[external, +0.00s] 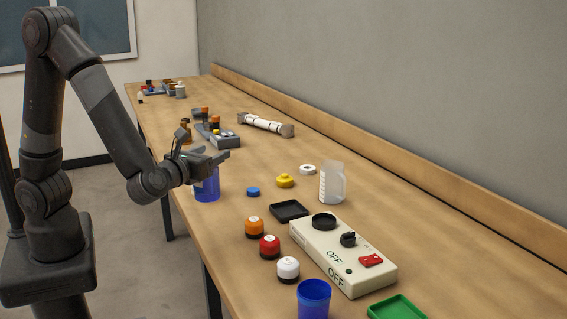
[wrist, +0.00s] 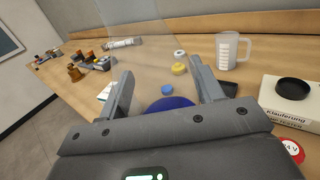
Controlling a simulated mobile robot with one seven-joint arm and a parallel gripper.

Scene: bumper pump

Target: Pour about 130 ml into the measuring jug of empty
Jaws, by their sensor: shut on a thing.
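My gripper (external: 215,158) is shut on a blue container (external: 208,188) at the bench's left edge, and holds it about upright. In the wrist view my gripper (wrist: 161,76) has its two fingers on either side of the container, whose blue round part (wrist: 170,103) shows between them. A faint see-through shape rises above it there. The measuring jug (external: 332,184) is translucent white with a handle and stands upright on the bench to the right, apart from my gripper. It also shows in the wrist view (wrist: 228,50), with graduation marks and no visible liquid.
A cream switch box (external: 340,262) stands in front of the jug. Near it are a black tray (external: 289,211), a blue cup (external: 314,297), a green tray (external: 398,308) and orange, red and white round-topped items. Blue (external: 253,191) and yellow (external: 285,181) caps lie between container and jug.

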